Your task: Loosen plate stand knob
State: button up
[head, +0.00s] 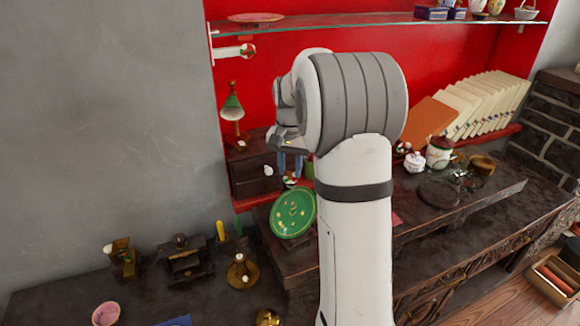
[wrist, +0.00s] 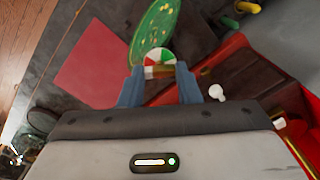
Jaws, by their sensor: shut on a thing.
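The green plate (head: 293,213) with gold dots leans upright on the dark counter in the head view, and its face shows at the top of the wrist view (wrist: 155,28). A round knob (wrist: 158,57) with red, white and green sectors and a brass-coloured part sits in front of the plate. My gripper (wrist: 159,72) is shut on this knob, with one blue-grey finger on each side. In the head view my gripper (head: 291,164) points down just above the plate, partly behind my arm. The plate's stand is mostly hidden.
A dark wooden drawer box (head: 250,172) with a white knob stands close to my gripper. A green-shaded lamp (head: 233,108) is behind it. A glass shelf (head: 380,19) runs above. Brass pieces (head: 185,262) stand at front left. A teapot (head: 439,153) stands at right.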

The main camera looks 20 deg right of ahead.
aim_at(290, 172)
jog(key=o, duration=1)
notch_tip(290, 172, up, 7)
jog(key=shift+r+b, duration=0.2)
jog(key=shift+b, duration=0.1)
jog(key=shift+r, duration=0.25)
